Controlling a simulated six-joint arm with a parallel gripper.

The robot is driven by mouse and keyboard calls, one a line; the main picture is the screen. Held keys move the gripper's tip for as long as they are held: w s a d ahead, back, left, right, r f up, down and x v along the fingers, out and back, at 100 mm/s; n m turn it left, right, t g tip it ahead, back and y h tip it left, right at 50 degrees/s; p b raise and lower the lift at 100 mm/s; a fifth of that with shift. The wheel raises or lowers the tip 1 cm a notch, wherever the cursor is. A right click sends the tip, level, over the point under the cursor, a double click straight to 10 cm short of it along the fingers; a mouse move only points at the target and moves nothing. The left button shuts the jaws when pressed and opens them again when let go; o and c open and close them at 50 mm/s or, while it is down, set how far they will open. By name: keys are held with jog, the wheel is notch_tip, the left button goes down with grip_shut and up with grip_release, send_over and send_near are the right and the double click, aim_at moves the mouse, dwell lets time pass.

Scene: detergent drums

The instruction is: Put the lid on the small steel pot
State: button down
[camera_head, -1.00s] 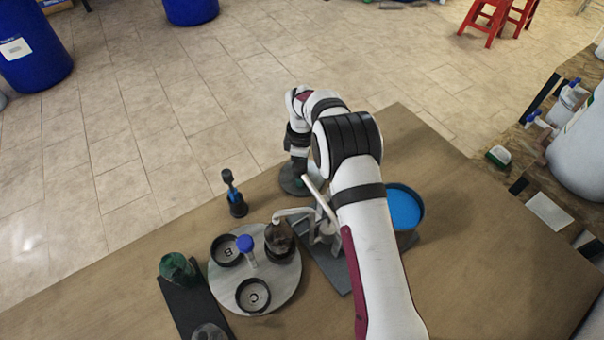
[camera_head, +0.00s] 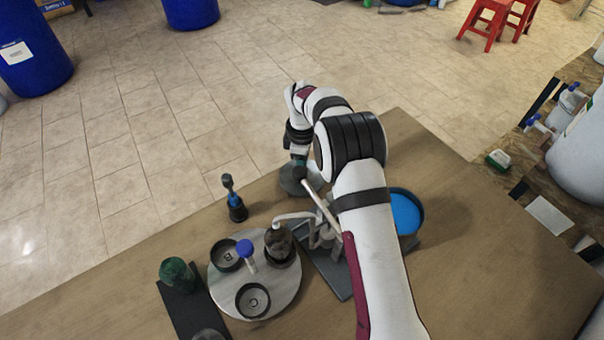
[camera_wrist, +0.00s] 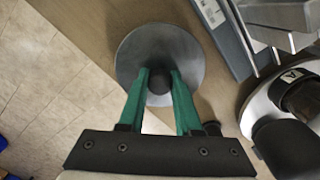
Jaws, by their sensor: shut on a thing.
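The lid is a round grey disc with a dark knob (camera_wrist: 160,54), flat side on in the wrist view. In the head view the lid (camera_head: 292,181) shows near the table's far edge, partly behind my arm. My gripper (camera_wrist: 160,80) has its two green fingers shut on the lid's knob. I cannot tell how high the lid is above the table.
A metal-framed device (camera_head: 335,272) and a blue-filled pan (camera_head: 406,211) stand beside my arm. A black-based tool (camera_head: 235,203) stands left. The table's right side is clear.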

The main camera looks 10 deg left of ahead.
jog(key=r, duration=0.8)
jog(key=shift+w+d+r, duration=0.1)
jog(key=shift+d, duration=0.3)
jog(key=s+d+r+m, duration=0.7)
jog(key=d+r+m, duration=0.2)
jog(key=d, duration=0.1)
jog(key=s+d+r+m, duration=0.7)
jog(key=d+r+m, duration=0.1)
jog(key=d+m, duration=0.1)
notch_tip(320, 180, down, 13)
jog(key=w+d+n, duration=0.1)
jog(key=d+n, duration=0.1)
jog(key=n, duration=1.6)
jog(key=shift+w+d+f, duration=0.15)
jog(key=shift+w+d, duration=0.1)
jog(key=shift+w, duration=0.1)
jog(key=shift+f, duration=0.2)
jog(key=shift+c, duration=0.2)
grip_release()
